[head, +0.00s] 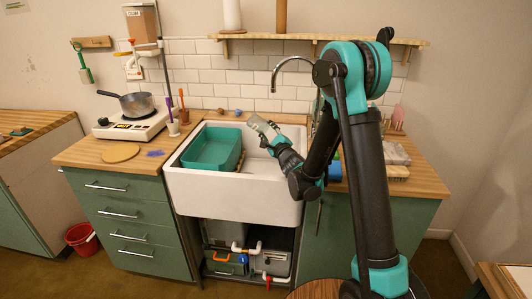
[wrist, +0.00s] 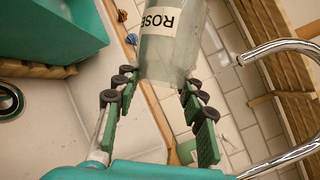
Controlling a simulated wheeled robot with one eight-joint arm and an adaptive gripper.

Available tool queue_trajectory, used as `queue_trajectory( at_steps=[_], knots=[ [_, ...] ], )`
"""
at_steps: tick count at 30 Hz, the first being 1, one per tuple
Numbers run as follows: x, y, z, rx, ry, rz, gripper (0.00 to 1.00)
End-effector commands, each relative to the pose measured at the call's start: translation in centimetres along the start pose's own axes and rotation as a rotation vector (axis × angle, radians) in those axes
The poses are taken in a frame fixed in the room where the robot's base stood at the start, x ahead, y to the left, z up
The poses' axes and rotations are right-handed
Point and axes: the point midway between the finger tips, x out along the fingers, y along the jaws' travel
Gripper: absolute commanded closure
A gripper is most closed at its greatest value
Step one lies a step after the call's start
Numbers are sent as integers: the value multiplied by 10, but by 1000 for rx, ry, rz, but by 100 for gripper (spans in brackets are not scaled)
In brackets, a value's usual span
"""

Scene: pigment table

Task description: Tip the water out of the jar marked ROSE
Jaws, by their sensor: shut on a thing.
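The clear jar (wrist: 182,60) has a white label reading ROSE, which shows upside down in the wrist view. My gripper (wrist: 160,88) is shut on the jar, with dark finger pads on both sides of it. In the head view the jar (head: 262,127) is held by my gripper (head: 276,141) above the white sink (head: 235,198), tilted with its far end up and to the left. I cannot tell how much water is in it.
A teal tub (head: 208,165) stands in the left part of the sink. The curved tap (head: 292,59) rises behind the jar, and a wooden shelf (head: 320,37) hangs above. A hot plate with a pot (head: 137,103) stands on the left counter.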

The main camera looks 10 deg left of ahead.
Motion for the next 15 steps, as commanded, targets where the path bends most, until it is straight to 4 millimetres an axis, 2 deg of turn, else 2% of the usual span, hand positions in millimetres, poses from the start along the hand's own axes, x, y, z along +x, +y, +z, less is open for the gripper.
queue_trajectory(
  at_steps=[4,15],
  knots=[
    [-1,11,-7,-67,10,27,100],
    [-1,23,-12,-211,34,85,100]
  ],
)
